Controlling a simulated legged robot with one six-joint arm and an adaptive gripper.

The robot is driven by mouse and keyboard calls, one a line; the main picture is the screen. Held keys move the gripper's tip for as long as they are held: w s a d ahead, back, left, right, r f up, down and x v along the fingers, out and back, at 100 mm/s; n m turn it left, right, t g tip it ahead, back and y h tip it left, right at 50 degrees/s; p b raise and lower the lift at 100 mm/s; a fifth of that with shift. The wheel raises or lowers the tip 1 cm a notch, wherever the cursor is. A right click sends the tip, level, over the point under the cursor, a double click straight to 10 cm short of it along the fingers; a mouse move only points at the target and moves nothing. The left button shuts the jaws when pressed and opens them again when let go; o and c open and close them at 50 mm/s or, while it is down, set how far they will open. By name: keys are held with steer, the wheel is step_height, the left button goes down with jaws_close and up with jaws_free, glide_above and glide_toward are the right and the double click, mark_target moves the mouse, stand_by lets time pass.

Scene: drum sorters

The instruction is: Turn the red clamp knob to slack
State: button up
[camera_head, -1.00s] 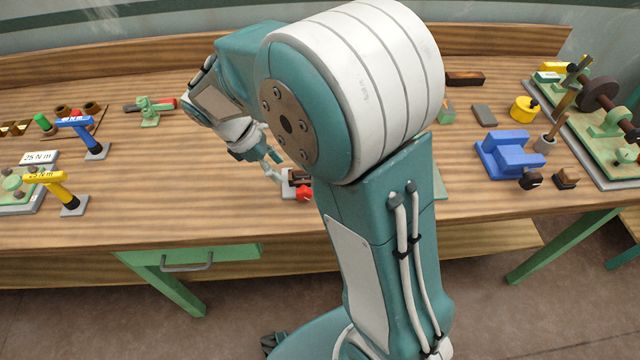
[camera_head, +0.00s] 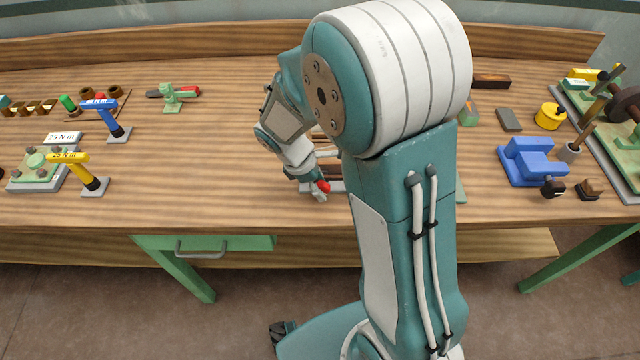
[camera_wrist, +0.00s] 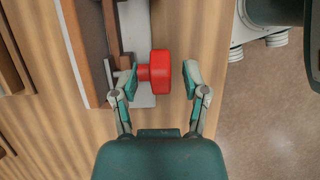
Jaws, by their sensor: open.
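The red clamp knob (camera_wrist: 160,72) sits at the end of a clamp fixture on a light grey base (camera_wrist: 138,30) in the wrist view. A short red stem joins it to the fixture. My gripper (camera_wrist: 160,80) is open, with one fingertip on each side of the knob. The left fingertip is close to the stem, and a gap shows between the knob and the right fingertip. Whether the left fingertip touches cannot be told. In the head view the knob (camera_head: 322,186) shows small beside my gripper (camera_head: 318,192), and my arm hides much of the fixture.
The bench's front edge runs close by the knob, with floor beyond. Yellow (camera_head: 75,158) and blue (camera_head: 103,106) T-handled tools stand to the left.

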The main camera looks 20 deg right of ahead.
jaws_close()
stand_by(0.4)
steer(key=h, duration=0.1)
steer(key=g+h, duration=0.1)
steer(key=h, duration=0.1)
steer(key=shift+a+f, duration=0.15)
steer(key=shift+a, duration=0.05)
steer(key=shift+w+a+g+h, duration=0.1)
steer(key=shift+g+h, duration=0.2)
steer(key=shift+h, duration=0.8)
steer(key=shift+w+a+g+h, duration=0.1)
steer(key=shift+g+h, duration=0.2)
steer(key=shift+h, duration=0.8)
jaws_free()
steer(key=shift+f, duration=0.1)
